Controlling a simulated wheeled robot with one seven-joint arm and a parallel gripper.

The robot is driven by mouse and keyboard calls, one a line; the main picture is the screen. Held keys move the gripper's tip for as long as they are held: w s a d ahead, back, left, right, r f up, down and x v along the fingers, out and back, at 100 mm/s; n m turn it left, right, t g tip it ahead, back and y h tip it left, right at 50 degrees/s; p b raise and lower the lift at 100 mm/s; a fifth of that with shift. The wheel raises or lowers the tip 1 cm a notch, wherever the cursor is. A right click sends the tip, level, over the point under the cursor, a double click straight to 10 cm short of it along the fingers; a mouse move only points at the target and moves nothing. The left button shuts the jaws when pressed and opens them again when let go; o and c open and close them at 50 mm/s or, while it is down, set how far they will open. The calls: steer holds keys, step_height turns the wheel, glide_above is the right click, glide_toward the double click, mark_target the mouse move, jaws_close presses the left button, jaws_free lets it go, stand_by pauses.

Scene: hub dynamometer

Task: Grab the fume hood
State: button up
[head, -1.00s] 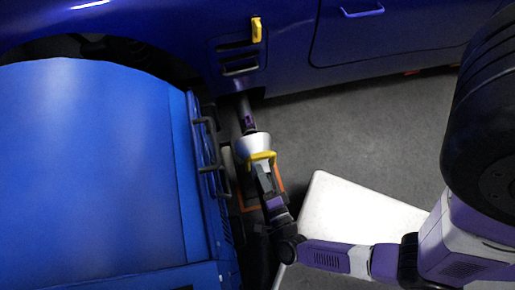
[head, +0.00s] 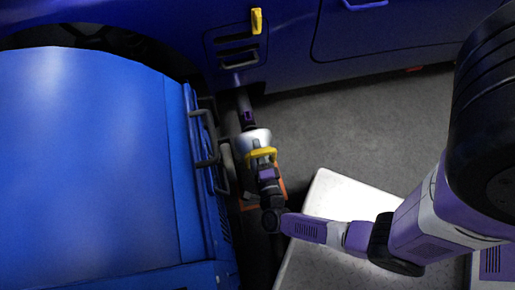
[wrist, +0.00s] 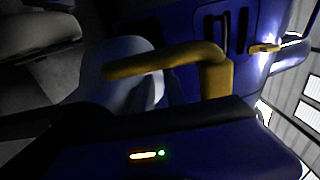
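The fume hood appears to be the pale, cone-shaped hood (head: 253,137) with a yellow handle (head: 263,153) on its near side, at the end of a dark duct. It stands between the blue cabinet and the car. My gripper (head: 261,160) is at the yellow handle, its fingertips overlapping it in the head view. In the wrist view the yellow handle (wrist: 165,60) crosses close in front of my gripper's dark body, with the pale hood (wrist: 125,75) behind it. The fingers are not clear enough to show whether they are closed around the handle.
A large blue cabinet (head: 90,160) with grey side handles stands close on the left. A white surface (head: 335,200) lies below my arm. Grey floor (head: 350,130) is clear to the right.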

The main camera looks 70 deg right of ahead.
steer(key=shift+w+d, duration=0.15)
steer(key=shift+d, duration=0.05)
jaws_close()
stand_by(1.2)
steer(key=shift+r, duration=0.15)
